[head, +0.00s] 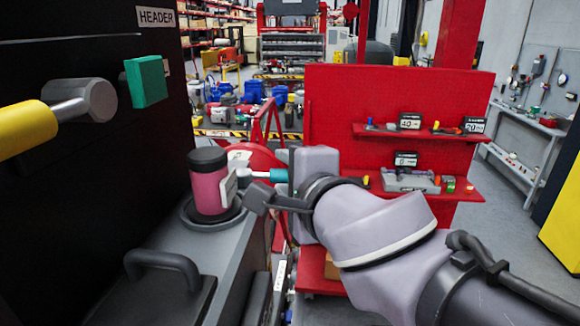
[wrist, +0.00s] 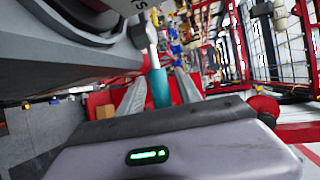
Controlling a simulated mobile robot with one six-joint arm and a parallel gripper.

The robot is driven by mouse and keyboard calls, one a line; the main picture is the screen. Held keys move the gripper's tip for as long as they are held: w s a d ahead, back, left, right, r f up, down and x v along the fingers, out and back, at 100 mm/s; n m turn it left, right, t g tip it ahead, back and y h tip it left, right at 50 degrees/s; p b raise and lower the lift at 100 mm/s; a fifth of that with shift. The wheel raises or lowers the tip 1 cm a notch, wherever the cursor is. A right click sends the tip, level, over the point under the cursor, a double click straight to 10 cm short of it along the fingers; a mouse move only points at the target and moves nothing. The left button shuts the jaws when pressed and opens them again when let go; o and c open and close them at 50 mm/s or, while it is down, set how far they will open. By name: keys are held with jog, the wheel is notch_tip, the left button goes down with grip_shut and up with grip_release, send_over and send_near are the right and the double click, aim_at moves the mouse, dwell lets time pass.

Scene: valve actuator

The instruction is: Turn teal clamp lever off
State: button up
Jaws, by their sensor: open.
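The teal clamp lever (head: 278,175) has a teal grip on a thin metal rod, beside a pink cylinder with a black cap (head: 208,182). In the head view its right end meets my gripper (head: 262,190), which partly hides it. In the wrist view the teal lever (wrist: 159,88) lies between the two fingers of my open gripper (wrist: 160,80), with the rod running up from it. I cannot tell whether either finger touches it. A white tag (head: 229,187) hangs by the cylinder and hides part of the lever's mount.
A dark panel at left carries a teal block (head: 147,82) and a yellow-handled metal knob (head: 85,100). A grey ledge with a black handle (head: 163,264) lies below the cylinder. A red board with shelves (head: 400,100) stands behind my arm. Open floor shows at right.

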jog(key=r+p+v, duration=0.1)
jog(key=p+v, duration=0.3)
jog(key=v, duration=0.3)
jog(key=s+d+f+n+g+h, duration=0.1)
jog(key=s+d+f+n+g, duration=0.3)
jog(key=f, duration=0.3)
jog(key=s+d+f+n+g+h, duration=0.2)
jog(key=s+d+f+n, duration=0.25)
jog(key=f+n, duration=0.25)
jog(key=s+f+g+b, duration=0.1)
jog(key=s+f+b, duration=0.1)
jog(key=f+b, duration=1)
jog(key=s+f+g+b, duration=0.1)
jog(key=s+f+b, duration=0.1)
jog(key=f+b, duration=1.1)
notch_tip(320, 180, down, 4)
jog(key=shift+d+f, duration=0.2)
jog(key=shift+d, duration=0.25)
